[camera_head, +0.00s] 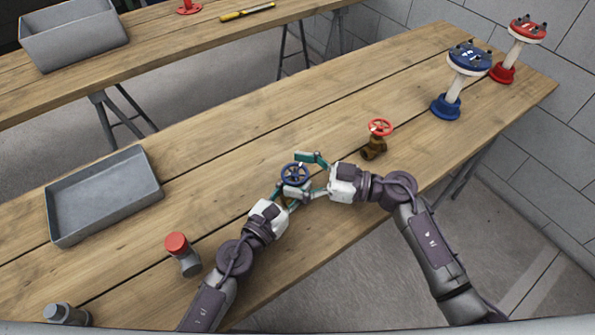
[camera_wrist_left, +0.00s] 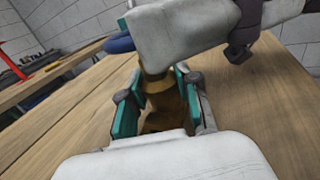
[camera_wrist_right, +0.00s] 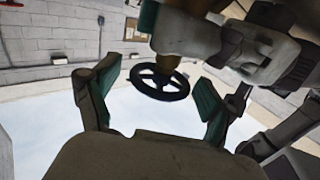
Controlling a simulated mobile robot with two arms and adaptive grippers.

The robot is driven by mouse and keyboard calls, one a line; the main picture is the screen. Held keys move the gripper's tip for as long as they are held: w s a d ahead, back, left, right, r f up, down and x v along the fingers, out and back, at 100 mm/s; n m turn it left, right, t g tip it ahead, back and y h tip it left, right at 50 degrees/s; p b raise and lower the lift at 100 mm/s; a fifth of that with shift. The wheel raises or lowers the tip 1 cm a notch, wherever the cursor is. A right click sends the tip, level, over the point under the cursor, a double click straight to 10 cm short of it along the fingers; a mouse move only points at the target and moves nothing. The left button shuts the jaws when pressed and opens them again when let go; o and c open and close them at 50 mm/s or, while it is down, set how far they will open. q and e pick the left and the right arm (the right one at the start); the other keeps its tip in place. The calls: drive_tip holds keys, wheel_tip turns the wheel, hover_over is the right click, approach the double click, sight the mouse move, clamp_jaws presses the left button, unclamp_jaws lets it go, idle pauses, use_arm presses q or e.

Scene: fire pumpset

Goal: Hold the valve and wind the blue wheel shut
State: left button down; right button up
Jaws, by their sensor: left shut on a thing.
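The valve with the blue wheel (camera_head: 294,174) stands on the wooden table between my two grippers. Its brass body (camera_wrist_left: 160,100) shows in the left wrist view between the green fingers of my left gripper (camera_wrist_left: 157,100), which is shut on it. My right gripper (camera_head: 318,176) is open, with its fingers spread on either side of the blue wheel. In the right wrist view the dark spoked wheel (camera_wrist_right: 160,82) lies between the spread fingertips of my right gripper (camera_wrist_right: 158,88). I cannot tell whether they touch the rim. The valve's lower body is mostly hidden in the head view.
A brass valve with a red wheel (camera_head: 379,128) stands to the right. A grey tray (camera_head: 103,215) and a red-capped grey fitting (camera_head: 180,250) are at the left. Blue (camera_head: 446,106) and red (camera_head: 502,73) based stands are at the far right. The table beyond the valve is clear.

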drive_tip(key=c, duration=1)
drive_tip(key=shift+f+m+t, duration=0.1)
drive_tip(key=shift+m+t, duration=0.2)
drive_tip(key=shift+t, duration=0.1)
drive_tip(key=m+t+h, duration=0.1)
drive_tip(key=t, duration=0.1)
drive_tip(key=m+t+h, duration=0.1)
drive_tip(key=m+t, duration=0.1)
drive_tip(key=t, duration=0.1)
drive_tip(key=shift+s+m+h, duration=0.15)
drive_tip(key=shift+m+h, duration=0.15)
drive_tip(key=shift+h, duration=0.1)
drive_tip(key=shift+a+r+m+t+h, duration=0.15)
drive_tip(key=shift+m+t+h, duration=0.5)
drive_tip(key=shift+t, duration=0.2)
drive_tip(key=shift+a+r+m+t+h, duration=0.1)
drive_tip(key=shift+a+m+t+h, duration=0.05)
drive_tip(key=shift+m+t+h, duration=0.6)
drive_tip(key=shift+t, duration=0.4)
drive_tip(key=shift+d+f+m+h, duration=0.1)
drive_tip(key=shift+d+m+h, duration=0.05)
drive_tip(key=shift+m+h, duration=0.3)
